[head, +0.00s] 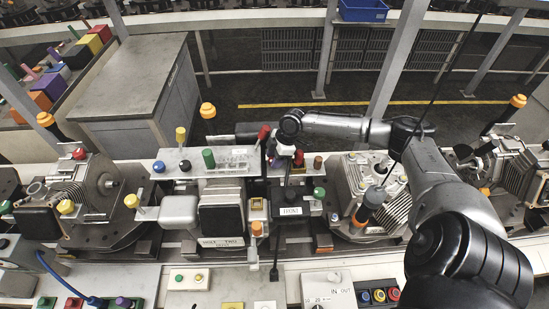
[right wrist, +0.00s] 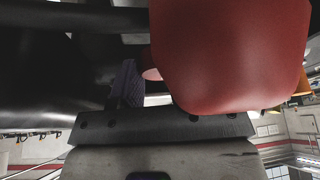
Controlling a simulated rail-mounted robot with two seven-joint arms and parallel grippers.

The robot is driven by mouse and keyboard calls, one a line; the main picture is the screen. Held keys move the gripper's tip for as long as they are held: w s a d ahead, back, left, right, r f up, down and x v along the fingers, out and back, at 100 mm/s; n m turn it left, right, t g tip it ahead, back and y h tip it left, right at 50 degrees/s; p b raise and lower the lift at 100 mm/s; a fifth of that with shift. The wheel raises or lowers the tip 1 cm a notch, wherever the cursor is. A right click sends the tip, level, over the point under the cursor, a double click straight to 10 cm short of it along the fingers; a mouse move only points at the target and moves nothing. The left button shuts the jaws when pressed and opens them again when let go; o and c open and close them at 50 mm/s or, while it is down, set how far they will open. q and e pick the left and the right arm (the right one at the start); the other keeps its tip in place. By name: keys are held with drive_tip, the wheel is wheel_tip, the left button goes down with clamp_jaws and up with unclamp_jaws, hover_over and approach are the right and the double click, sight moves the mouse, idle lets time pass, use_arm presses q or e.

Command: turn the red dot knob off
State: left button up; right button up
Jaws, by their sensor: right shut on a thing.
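A red knob (head: 264,131) stands tilted at the right end of the light panel (head: 225,160) on the middle fixture. In the right wrist view a large red rounded body (right wrist: 230,55) fills the upper right, close to the camera. A smaller pinkish-red round part (right wrist: 151,74) shows beside it, partly hidden by dark finger parts. My right gripper (head: 269,147) is at the red knob and shut on it. Its fingertips are small and mostly hidden in the head view. Any dot or marking on the knob cannot be made out. My left gripper is not in view.
Another red knob (head: 298,158) and a brown one (head: 318,162) stand just right of the gripper. A green knob (head: 209,158) is to the left. Machines with cylinder housings (head: 375,185) flank the fixture. A grey cabinet (head: 130,95) stands behind left.

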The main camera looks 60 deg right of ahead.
drive_tip(key=o, duration=0.9)
drive_tip(key=shift+r, duration=0.1)
drive_tip(key=shift+s+d+r, duration=0.1)
drive_tip(key=shift+d+r, duration=0.05)
drive_tip(key=shift+r, duration=0.1)
drive_tip(key=b+v, duration=0.1)
drive_tip(key=v, duration=1.2)
drive_tip(key=shift+b, duration=0.4)
